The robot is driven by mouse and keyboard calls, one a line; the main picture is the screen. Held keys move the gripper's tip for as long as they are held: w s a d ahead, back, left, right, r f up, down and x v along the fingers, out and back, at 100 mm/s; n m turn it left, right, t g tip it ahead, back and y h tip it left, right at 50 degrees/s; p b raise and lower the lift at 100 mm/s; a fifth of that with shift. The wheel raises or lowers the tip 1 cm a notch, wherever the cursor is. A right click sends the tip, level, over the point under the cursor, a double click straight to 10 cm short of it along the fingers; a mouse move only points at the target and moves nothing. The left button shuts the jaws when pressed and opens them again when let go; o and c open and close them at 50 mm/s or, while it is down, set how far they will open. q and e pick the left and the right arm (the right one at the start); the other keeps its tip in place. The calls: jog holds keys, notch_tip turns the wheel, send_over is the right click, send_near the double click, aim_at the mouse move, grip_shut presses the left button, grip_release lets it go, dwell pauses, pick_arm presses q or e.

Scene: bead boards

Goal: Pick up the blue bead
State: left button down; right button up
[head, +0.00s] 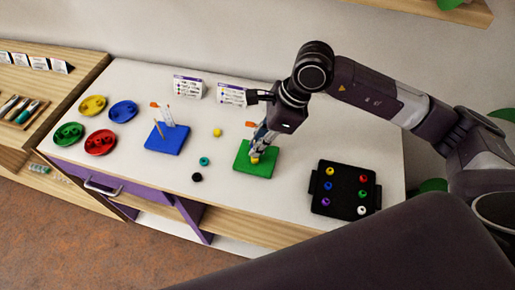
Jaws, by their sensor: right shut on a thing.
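A blue bead (328,185) sits in the left column of the black tray (345,209), between a yellow bead (330,171) and a purple bead (326,201). My right gripper (257,152) is apart from it, to the left, low over the green board (262,171). It is shut, with another yellow bead (255,159) at its fingertips. The fingers partly hide that bead and the board's peg, so I cannot tell whether the bead touches the board. My left gripper is not in view.
Red, green and white beads fill the tray's right column. A loose yellow bead (217,132), a teal bead (204,161) and a black bead (197,177) lie on the table. The blue board (167,139) has upright pegs. Coloured dishes (123,110) stand at left.

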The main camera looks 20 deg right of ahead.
notch_tip(320, 180, up, 17)
jog(key=b, duration=0.2)
jog(key=shift+r+b, duration=0.2)
jog(key=shift+b, duration=0.1)
